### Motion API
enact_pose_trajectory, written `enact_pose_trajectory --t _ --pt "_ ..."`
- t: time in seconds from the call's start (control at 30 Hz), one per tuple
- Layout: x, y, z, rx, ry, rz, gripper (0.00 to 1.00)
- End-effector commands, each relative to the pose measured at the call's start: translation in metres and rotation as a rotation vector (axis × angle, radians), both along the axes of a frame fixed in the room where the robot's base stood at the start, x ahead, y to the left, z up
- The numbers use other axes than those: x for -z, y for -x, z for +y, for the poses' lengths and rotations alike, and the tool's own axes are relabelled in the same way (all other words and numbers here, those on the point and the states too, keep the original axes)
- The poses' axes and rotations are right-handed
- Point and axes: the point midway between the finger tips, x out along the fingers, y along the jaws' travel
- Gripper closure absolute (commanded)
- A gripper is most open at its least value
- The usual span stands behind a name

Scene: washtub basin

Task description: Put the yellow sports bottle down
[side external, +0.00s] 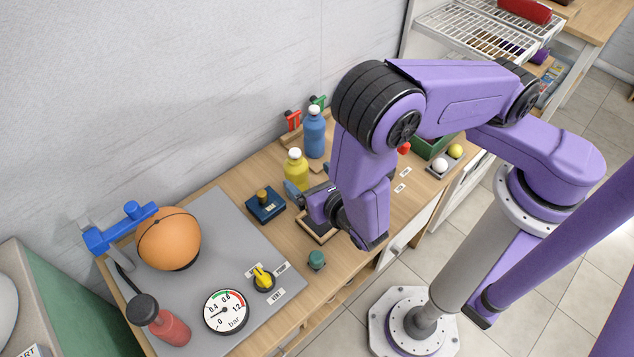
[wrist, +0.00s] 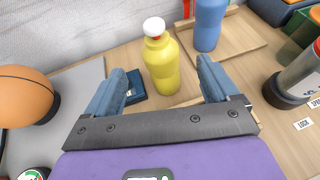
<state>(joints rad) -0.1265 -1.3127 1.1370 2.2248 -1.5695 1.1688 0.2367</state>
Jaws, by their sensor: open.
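The yellow sports bottle (side external: 296,172) has a white cap and stands upright at the back of the wooden counter. In the wrist view, the yellow bottle (wrist: 161,70) stands between and beyond the two blue-grey fingers. My gripper (side external: 308,190) is low beside the bottle on its near side. The wrist view shows my gripper (wrist: 162,76) with its fingers spread wide, with visible gaps to the bottle on both sides. The bottle's base is partly hidden in the side view, and I cannot tell exactly what surface lies under it.
A blue bottle (side external: 314,132) stands behind on a wooden tray (wrist: 240,40). A dark blue box (side external: 265,204) with a brass knob sits left. An orange basketball (side external: 168,239), a gauge (side external: 227,311) and a yellow-handled valve (side external: 262,277) are on the grey mat (side external: 215,262).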

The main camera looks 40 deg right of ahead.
Motion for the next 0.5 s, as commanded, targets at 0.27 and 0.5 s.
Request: enact_pose_trajectory --t 0.27,0.5 --pt "-0.009 0.021 0.005 0.0 -0.001 0.001 0.12" --pt "-0.016 0.02 0.0 0.039 -0.024 -0.002 0.12"
